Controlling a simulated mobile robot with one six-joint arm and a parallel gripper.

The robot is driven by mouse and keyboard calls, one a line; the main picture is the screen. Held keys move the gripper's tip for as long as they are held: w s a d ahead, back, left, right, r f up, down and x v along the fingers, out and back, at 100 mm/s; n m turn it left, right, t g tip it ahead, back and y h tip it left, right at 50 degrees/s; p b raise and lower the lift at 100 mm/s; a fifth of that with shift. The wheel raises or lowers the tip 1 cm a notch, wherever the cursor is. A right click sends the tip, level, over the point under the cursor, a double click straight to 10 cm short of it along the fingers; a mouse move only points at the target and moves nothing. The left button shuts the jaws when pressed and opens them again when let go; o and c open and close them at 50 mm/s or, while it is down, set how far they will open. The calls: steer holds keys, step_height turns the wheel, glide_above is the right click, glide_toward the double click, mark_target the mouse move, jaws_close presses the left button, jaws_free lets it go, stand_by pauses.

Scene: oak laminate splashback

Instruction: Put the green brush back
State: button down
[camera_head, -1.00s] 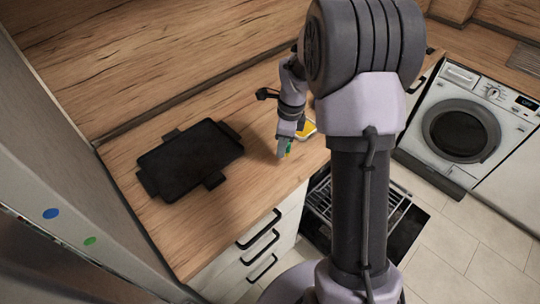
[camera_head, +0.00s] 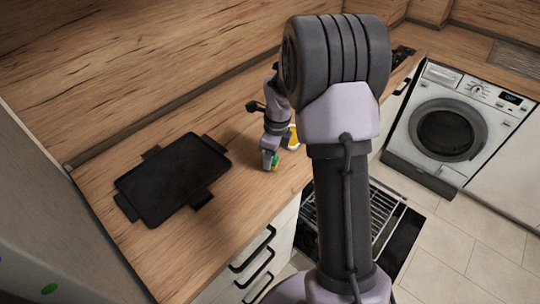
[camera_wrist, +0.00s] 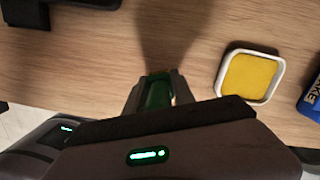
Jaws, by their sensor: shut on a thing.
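The green brush (camera_wrist: 157,93) is between the two fingers of my gripper (camera_wrist: 158,88) in the wrist view, and the fingers are shut on it. Most of the brush is hidden by the fingers and the gripper body. In the head view my gripper (camera_head: 270,160) points down over the wooden counter, and a small green part of the brush (camera_head: 275,158) shows at its tip. I cannot tell whether the brush touches the counter. A white square dish with a yellow inside (camera_wrist: 250,76) sits on the counter to the right of the gripper.
A black tray with tab handles (camera_head: 172,180) lies on the counter to the left. A blue labelled object (camera_wrist: 312,98) is at the right edge of the wrist view. An open appliance with a wire rack (camera_head: 372,215) is below the counter; a washing machine (camera_head: 448,130) stands right.

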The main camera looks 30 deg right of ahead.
steer(key=shift+f+b, duration=0.5)
steer(key=shift+f, duration=0.05)
steer(key=c, duration=1)
jaws_free()
steer(key=shift+o, duration=0.2)
